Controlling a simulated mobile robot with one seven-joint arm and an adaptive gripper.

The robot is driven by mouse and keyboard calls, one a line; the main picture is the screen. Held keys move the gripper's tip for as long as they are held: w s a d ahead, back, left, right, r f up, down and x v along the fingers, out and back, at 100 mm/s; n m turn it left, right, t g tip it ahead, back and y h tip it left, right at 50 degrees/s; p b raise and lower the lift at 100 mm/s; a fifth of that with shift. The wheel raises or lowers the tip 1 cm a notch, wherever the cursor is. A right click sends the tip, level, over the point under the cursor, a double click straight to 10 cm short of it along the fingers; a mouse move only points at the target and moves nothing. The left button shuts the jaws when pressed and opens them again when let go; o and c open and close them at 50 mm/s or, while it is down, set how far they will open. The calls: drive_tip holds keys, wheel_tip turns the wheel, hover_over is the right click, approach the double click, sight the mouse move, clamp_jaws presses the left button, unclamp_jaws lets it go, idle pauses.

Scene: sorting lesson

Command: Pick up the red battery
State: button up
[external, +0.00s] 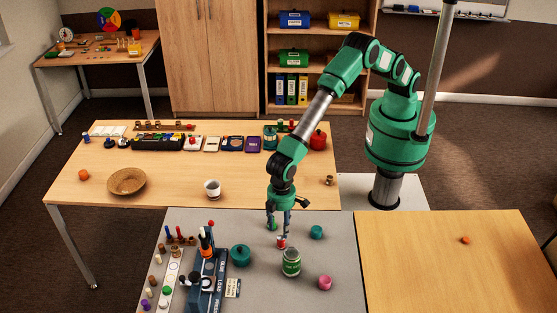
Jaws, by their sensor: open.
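A small red and white upright cylinder, which looks like the red battery (281,242), stands on the grey table. My gripper (279,229) points down just above and around it, with its jaws open. One finger is to the left and one to the right of it in the picture. Whether the fingertips touch it is too small to tell.
A green can (291,262) stands close in front of the gripper. A teal pot (241,255) is at left, a teal cylinder (316,232) at right, a pink one (325,283) nearer. A blue rack (208,287) stands left.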

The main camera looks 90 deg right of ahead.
sight(281, 237)
drive_tip(key=shift+f, duration=1.4)
drive_tip(key=shift+a+f+b, duration=0.15)
drive_tip(key=shift+f+b, duration=0.4)
drive_tip(key=shift+f, duration=0.75)
drive_tip(key=shift+a+f+b, duration=0.15)
drive_tip(key=shift+f+b, duration=0.35)
drive_tip(key=shift+f, duration=0.8)
clamp_jaws()
